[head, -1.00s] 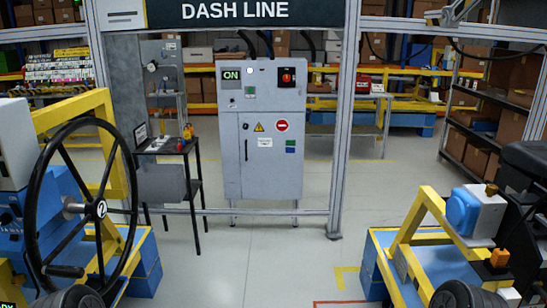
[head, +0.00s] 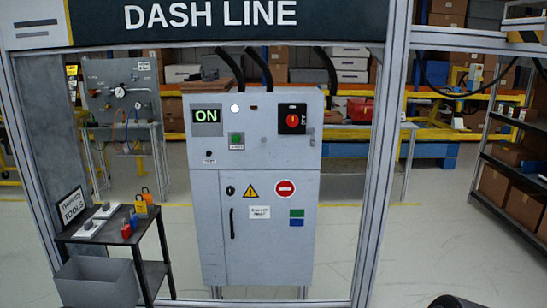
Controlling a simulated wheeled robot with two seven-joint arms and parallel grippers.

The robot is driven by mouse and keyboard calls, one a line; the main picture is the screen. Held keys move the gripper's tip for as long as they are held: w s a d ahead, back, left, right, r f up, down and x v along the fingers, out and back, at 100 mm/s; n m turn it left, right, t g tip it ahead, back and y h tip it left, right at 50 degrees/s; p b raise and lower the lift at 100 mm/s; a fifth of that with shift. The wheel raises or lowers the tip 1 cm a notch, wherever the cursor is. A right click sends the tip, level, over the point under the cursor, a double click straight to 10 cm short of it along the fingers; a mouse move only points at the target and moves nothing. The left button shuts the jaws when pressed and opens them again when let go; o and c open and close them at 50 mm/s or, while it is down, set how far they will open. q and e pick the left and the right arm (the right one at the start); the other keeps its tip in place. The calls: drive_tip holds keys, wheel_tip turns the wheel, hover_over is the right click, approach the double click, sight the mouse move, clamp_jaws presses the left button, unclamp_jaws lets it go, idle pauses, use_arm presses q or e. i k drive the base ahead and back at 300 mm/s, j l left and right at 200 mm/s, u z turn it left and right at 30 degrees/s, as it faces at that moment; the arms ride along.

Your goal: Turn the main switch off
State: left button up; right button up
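The main switch (head: 292,121) is a red rotary knob on a black plate at the upper right of the grey cabinet's front. The cabinet (head: 208,245) stands upright behind the metal frame. A display (head: 207,115) at its upper left reads ON in green. A white lamp (head: 235,109) is lit beside it, and a green button (head: 236,139) sits below. Neither of my grippers shows in the head view.
A small black table (head: 85,233) with padlocks and tools stands left of the cabinet, with a grey bin (head: 97,282) below. Frame posts (head: 385,150) flank the cabinet. Open floor (head: 430,240) lies to the right. Shelves with boxes (head: 515,170) stand at far right.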

sight(292, 121)
drive_tip(key=i+z, duration=0.45)
drive_tip(key=i, duration=0.3)
drive_tip(key=i+j+z, duration=0.15)
drive_tip(key=i+z, duration=0.35)
drive_tip(key=i, duration=0.25)
drive_tip(key=z, duration=0.4)
drive_tip(key=i+j, duration=0.05)
